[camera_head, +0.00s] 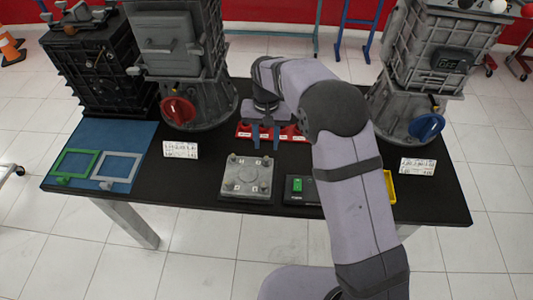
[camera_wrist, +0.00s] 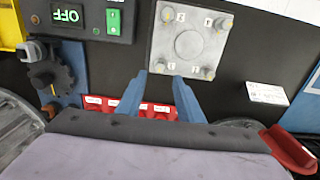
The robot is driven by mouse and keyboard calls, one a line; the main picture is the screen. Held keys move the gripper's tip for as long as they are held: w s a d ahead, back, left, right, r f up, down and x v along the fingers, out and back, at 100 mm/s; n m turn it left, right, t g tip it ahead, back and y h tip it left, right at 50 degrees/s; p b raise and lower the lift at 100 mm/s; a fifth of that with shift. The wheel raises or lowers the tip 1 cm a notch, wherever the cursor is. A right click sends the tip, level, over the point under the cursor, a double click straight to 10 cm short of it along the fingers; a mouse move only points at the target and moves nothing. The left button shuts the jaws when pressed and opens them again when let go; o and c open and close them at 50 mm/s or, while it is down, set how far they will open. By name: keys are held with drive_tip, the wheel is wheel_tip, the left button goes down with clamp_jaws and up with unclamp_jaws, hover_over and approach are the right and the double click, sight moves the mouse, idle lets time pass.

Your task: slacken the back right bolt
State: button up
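A grey square plate (camera_head: 247,178) with a bolt near each corner lies on the black table. It also shows in the wrist view (camera_wrist: 188,42), turned around. The back right bolt (camera_head: 266,162) is at the plate's far right corner; in the wrist view it appears as the lower left bolt (camera_wrist: 170,68). My gripper (camera_head: 265,148) has two blue fingers that stand apart with nothing between them. It hangs behind the plate, above the front of a red tray. In the wrist view the gripper's fingertips (camera_wrist: 161,78) are just short of the plate's back edge, apart from the bolt.
The red tray (camera_head: 244,131) with white labels lies behind the plate. A black box with a green switch (camera_head: 297,187) sits right of the plate, and a yellow tray (camera_head: 391,187) farther right. Engine housings (camera_head: 185,65) stand behind. A blue mat (camera_head: 113,139) with two frames lies left.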

sight(266, 158)
drive_tip(key=shift+f+p, duration=0.95)
drive_tip(key=shift+f, duration=2.45)
clamp_jaws()
